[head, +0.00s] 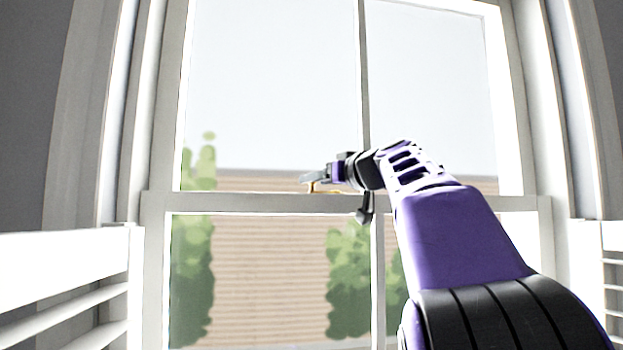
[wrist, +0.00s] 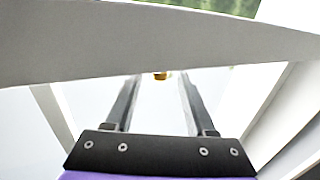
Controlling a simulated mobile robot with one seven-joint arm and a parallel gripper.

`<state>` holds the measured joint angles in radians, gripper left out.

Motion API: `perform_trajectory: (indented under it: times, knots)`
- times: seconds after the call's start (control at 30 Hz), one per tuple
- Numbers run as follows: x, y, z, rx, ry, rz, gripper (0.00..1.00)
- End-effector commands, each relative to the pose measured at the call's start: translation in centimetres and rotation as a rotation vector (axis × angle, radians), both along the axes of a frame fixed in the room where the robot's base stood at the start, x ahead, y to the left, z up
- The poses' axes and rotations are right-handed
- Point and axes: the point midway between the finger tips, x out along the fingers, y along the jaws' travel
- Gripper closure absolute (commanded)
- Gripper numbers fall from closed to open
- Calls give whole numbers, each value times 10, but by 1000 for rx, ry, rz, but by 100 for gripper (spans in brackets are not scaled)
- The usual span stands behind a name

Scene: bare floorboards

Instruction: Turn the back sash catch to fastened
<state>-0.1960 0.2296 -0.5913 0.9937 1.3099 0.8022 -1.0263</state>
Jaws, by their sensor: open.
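The brass sash catch (head: 312,187) sits on top of the window's meeting rail (head: 250,203), near the middle. In the head view it is small and partly covered by my gripper (head: 309,179), which is at the rail's height. In the wrist view a bit of brass catch (wrist: 160,76) shows at the rail's edge, between the tips of the two spread fingers. My gripper (wrist: 160,82) is open and holds nothing. Most of the catch is hidden in the wrist view, so I cannot tell which way its lever points or whether the fingers touch it.
A thin upright glazing bar (head: 362,75) divides the upper panes behind my arm. White louvred shutters stand at the left (head: 70,275) and right (head: 612,260). The pale rail (wrist: 70,45) crosses the wrist view close by. The space left of my gripper is clear.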

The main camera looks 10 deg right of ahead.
Motion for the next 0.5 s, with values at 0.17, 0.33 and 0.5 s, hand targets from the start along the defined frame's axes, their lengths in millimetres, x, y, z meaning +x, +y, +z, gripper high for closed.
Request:
perform_trajectory:
  times: [0.17, 0.33, 0.5]
  knots:
    - [1, 0, 0, -1, 0, 0, 44]
    - [2, 0, 0, -1, 0, 0, 44]
    - [2, 0, 0, 0, 0, 0, 64]
